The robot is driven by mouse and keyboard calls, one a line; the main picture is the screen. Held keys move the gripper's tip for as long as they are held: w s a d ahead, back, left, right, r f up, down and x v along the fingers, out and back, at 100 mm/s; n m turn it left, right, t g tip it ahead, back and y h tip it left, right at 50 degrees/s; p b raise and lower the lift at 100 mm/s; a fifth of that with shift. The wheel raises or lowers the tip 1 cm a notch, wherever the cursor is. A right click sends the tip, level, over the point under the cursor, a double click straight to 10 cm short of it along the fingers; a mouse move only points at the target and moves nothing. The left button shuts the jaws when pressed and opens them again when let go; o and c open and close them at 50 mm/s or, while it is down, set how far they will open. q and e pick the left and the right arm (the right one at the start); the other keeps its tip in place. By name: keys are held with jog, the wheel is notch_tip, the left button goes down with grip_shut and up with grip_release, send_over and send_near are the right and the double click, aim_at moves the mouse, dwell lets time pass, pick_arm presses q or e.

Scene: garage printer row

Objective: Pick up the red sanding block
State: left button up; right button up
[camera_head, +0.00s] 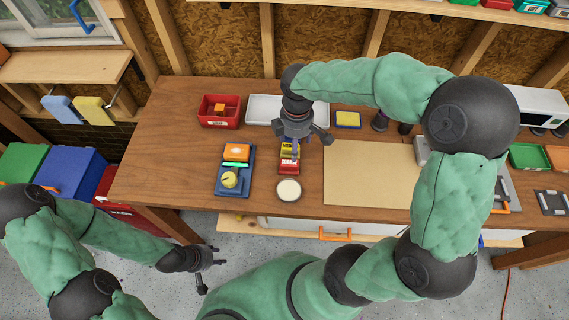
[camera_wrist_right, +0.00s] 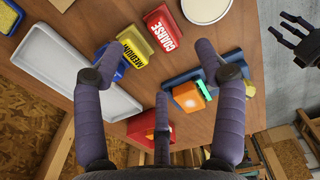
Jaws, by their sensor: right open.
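The red sanding block (camera_head: 289,167), labelled COARSE in the right wrist view (camera_wrist_right: 163,28), lies on the wooden bench at the near end of a short row. A yellow block (camera_head: 288,150) marked MEDIUM (camera_wrist_right: 136,62) lies beside it, and a blue one (camera_wrist_right: 103,54) shows beyond that, partly hidden by a finger. My right gripper (camera_head: 300,138) hangs over the row; its fingers are spread and empty in its wrist view (camera_wrist_right: 160,62), with the red block ahead of the fingertips. My left gripper (camera_head: 212,268) is in front of the bench, low, fingers apart and empty.
A white tray (camera_head: 262,104) and a red bin (camera_head: 218,121) with an orange block stand behind the row. A blue holder (camera_head: 222,188) lies left, a round pale-topped container (camera_head: 289,190) just in front of the red block. A tan board (camera_head: 370,175) lies right.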

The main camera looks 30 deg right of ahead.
aim_at(291, 162)
jog(key=shift+w+f+b, duration=0.35)
jog(key=shift+w+f, duration=0.05)
jog(key=shift+f, duration=0.4)
notch_tip(291, 162, down, 5)
jog(key=shift+f+b, duration=0.1)
jog(key=shift+b, duration=0.45)
jog(key=shift+w+a+f+b, duration=0.15)
jog(key=shift+f+b, duration=0.25)
jog(key=shift+f, duration=0.9)
jog(key=shift+w+a+f+b, duration=0.1)
jog(key=shift+f+b, duration=0.3)
jog(key=shift+f, duration=0.9)
pick_arm(q)
jog(key=f, duration=0.4)
jog(key=shift+w, duration=0.4)
pick_arm(e)
jog(key=c, duration=1.3)
